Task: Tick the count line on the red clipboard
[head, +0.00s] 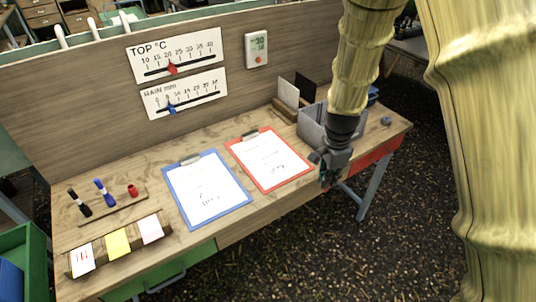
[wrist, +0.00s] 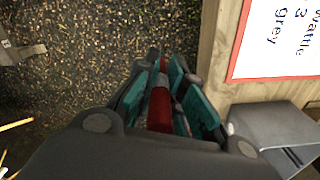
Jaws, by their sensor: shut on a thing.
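The red clipboard (head: 231,151) lies flat on the bench with a white sheet under its clip. Its red edge and printed words reading "Wattle 3 grey" show at the upper right of the wrist view (wrist: 234,62). My gripper (head: 327,176) is just right of the clipboard, by the front edge of the bench. In the wrist view its teal-lined fingers (wrist: 166,98) are shut on a red marker (wrist: 160,108). The marker's tip is hidden. Handwriting shows low on the sheet, too small to read in the head view.
A blue clipboard (head: 169,190) lies left of the red one. A wooden pen stand (head: 113,207) holds a black pen, a blue pen and a short red piece (head: 133,190). A grey bin (head: 312,124) stands behind my gripper. Gravel lies beyond the bench edge.

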